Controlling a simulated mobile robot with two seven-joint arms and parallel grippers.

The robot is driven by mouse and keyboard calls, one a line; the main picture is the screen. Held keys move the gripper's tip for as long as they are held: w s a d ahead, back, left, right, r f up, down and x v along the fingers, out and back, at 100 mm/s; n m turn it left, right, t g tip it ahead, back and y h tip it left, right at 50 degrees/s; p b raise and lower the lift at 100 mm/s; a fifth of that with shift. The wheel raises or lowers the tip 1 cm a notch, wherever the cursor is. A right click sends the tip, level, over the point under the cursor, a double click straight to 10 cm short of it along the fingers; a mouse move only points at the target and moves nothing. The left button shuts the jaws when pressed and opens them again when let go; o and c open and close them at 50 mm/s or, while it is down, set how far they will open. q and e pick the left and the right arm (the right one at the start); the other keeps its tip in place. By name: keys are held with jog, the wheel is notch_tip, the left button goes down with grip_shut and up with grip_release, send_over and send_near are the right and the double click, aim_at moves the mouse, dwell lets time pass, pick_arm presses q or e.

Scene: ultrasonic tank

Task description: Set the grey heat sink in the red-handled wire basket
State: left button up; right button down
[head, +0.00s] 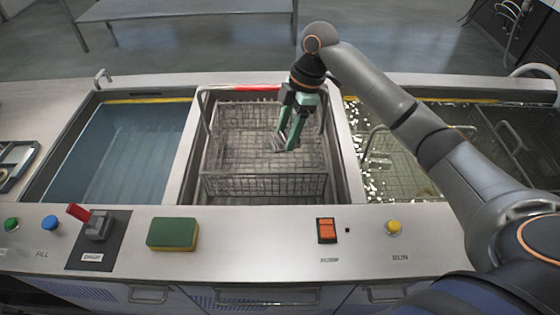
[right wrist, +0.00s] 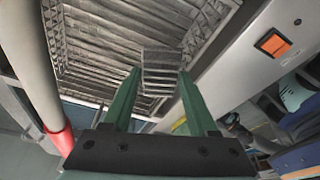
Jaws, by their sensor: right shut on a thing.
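The wire basket (head: 265,187) sits in the middle tank, with its red handle (head: 255,88) along the far side. Its mesh wall also shows in the right wrist view (right wrist: 85,95), with part of the red handle (right wrist: 61,141) at lower left. My right gripper (head: 288,143) points down over the basket's interior, right of its middle. Its green fingers are shut on the grey finned heat sink (right wrist: 160,70). In the head view the heat sink (head: 278,142) is small and partly hidden by the fingers. I cannot tell its exact height above the mesh floor. My left gripper is not in view.
A blue-water tank (head: 125,150) is on the left and a rippling tank with another wire basket (head: 400,165) on the right. The front panel holds a green-yellow sponge (head: 172,234), a red lever (head: 78,212), an orange switch (head: 326,229) and buttons.

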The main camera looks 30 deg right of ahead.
notch_tip(320, 180, down, 13)
jog(key=shift+r, duration=0.1)
dwell(0.3)
jog(key=shift+c, duration=0.8)
grip_release()
jog(key=v, duration=0.7)
jog(key=shift+r, duration=0.3)
